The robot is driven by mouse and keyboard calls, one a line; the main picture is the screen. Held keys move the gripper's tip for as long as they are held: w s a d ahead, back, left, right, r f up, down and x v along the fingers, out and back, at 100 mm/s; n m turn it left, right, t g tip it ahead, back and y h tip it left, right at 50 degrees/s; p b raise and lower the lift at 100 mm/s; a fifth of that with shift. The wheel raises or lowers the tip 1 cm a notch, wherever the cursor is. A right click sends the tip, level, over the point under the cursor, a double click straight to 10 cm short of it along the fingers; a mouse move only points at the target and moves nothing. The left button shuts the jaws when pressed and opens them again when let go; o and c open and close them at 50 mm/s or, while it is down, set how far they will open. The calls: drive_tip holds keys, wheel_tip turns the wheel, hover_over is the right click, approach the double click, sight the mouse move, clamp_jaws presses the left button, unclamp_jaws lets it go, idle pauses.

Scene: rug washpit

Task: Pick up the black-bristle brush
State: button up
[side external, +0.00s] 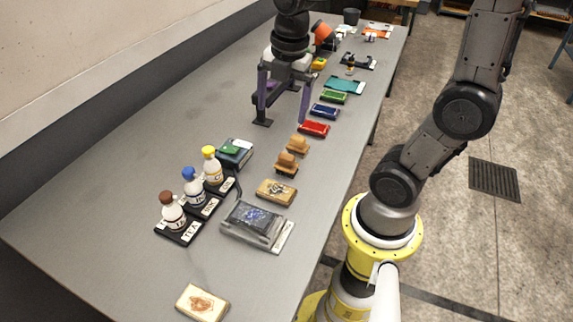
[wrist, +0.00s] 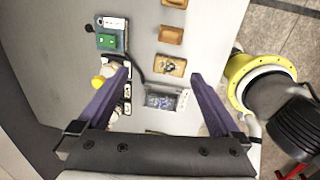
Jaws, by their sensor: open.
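Two wooden-backed brushes sit near the table's right edge in the side view: a nearer one (side external: 287,163), which looks dark along its underside, and a farther one (side external: 298,146). In the wrist view the nearer brush (wrist: 170,35) lies near the top and the farther brush (wrist: 175,3) is cut by the top edge. Bristle colour is hard to make out, so I cannot be sure which is black-bristled. My gripper (side external: 284,118) is open and empty, above the table and apart from both brushes. Its purple fingers (wrist: 160,78) frame the wrist view.
A wooden block with dark bits on top (side external: 275,191) and a grey scale-like device (side external: 253,222) lie nearer. A red block (side external: 314,129) lies beyond the brushes. The table's left part is clear.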

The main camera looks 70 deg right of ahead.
sight(287, 156)
drive_tip(key=shift+m+g, duration=0.4)
drive_tip(key=shift+g, duration=0.3)
drive_tip(key=d+f, duration=0.1)
drive_tip(key=f, duration=0.4)
drive_tip(key=d+f, duration=0.1)
drive_tip(key=f, duration=1.1)
drive_tip(key=shift+w+d+f, duration=0.15)
drive_tip(key=shift+d+f, duration=0.05)
drive_tip(key=shift+d, duration=0.2)
drive_tip(key=c, duration=1.4)
